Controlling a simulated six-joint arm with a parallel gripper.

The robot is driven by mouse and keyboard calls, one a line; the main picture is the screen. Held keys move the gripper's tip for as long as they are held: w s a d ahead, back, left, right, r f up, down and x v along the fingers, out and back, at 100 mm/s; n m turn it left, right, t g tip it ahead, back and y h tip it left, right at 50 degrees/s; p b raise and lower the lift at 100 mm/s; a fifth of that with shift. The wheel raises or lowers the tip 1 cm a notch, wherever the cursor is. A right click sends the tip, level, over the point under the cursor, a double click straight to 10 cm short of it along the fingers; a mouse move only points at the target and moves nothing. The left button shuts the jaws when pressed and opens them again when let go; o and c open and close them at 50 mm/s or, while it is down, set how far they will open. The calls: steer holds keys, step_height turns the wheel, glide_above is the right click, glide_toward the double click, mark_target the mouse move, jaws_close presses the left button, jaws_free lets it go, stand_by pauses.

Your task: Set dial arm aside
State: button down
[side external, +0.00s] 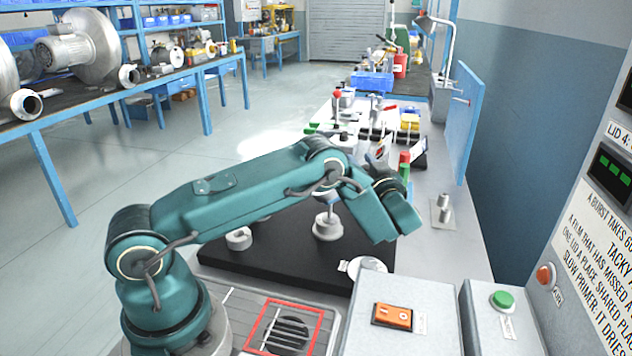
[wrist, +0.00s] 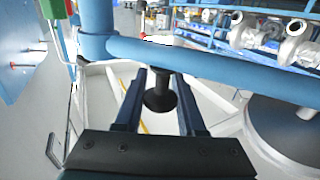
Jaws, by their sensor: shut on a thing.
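My gripper (wrist: 163,76) shows in the wrist view with its two dark fingers on either side of a black, round-ended piece, which I take to be the dial arm (wrist: 160,98). The fingers are shut on it, and its far part is hard to make out. In the side view my wrist is raised over the right part of the bench, beyond the black mat (side external: 290,262). The fingers and the held piece are mostly hidden there behind my wrist.
A round grey fixture (side external: 327,228) and a grey ring (side external: 238,239) stand on the mat. A pale disc (side external: 369,266) lies at its right corner. Metal posts (side external: 442,207) stand on a plate to the right. Coloured parts crowd the bench behind. An orange switch box (side external: 392,317) is in front.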

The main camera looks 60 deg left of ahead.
steer(key=shift+n, duration=0.3)
steer(key=shift+s+d+n+g, duration=0.1)
steer(key=shift+d+n+g, duration=0.2)
steer(key=shift+g, duration=0.4)
steer(key=c, duration=0.5)
jaws_free()
steer(key=shift+v, duration=2.55)
steer(key=shift+f, duration=0.1)
